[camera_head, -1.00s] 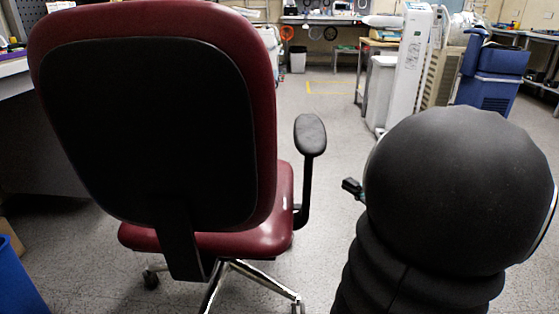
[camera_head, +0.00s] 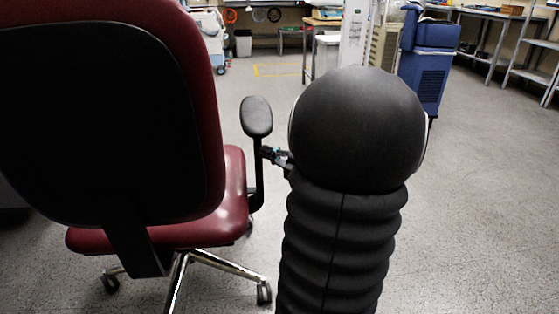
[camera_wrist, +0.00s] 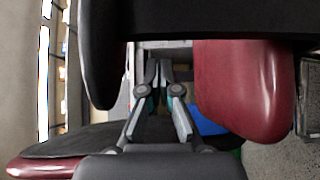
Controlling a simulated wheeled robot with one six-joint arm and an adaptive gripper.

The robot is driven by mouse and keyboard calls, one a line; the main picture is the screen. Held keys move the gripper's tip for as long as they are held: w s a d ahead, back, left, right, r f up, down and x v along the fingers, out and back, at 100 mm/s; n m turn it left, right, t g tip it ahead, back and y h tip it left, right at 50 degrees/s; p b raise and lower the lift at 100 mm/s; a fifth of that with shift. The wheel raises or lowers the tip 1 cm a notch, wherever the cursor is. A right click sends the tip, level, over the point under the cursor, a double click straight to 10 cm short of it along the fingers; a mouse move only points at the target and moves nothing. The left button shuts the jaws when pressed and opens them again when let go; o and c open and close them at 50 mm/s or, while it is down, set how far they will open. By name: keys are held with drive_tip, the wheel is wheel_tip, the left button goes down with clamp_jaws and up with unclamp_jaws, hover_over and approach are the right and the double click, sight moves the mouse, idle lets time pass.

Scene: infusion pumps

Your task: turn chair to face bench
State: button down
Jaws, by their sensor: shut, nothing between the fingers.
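The chair (camera_head: 228,195) has a dark red seat and a tall back with a black rear panel, its back towards me. Its right black armrest (camera_head: 256,117) stands on a thin post over a chrome wheeled base. My gripper (camera_head: 266,152) is at that post, just below the armrest pad; I cannot tell whether it touches. In the wrist view my gripper (camera_wrist: 160,72) has its fingers together with nothing seen between them, and red chair padding (camera_wrist: 238,90) lies to their right. A workbench (camera_head: 290,22) stands at the far wall; I cannot tell which bench is meant.
A blue cabinet-like unit (camera_head: 428,75) stands beyond my arm. More workbenches (camera_head: 490,13) line the far right. Grey floor is open on the right and ahead, with a yellow marked area (camera_head: 278,70).

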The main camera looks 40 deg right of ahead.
drive_tip(key=shift+w+d, duration=0.8)
drive_tip(key=shift+w, duration=0.3)
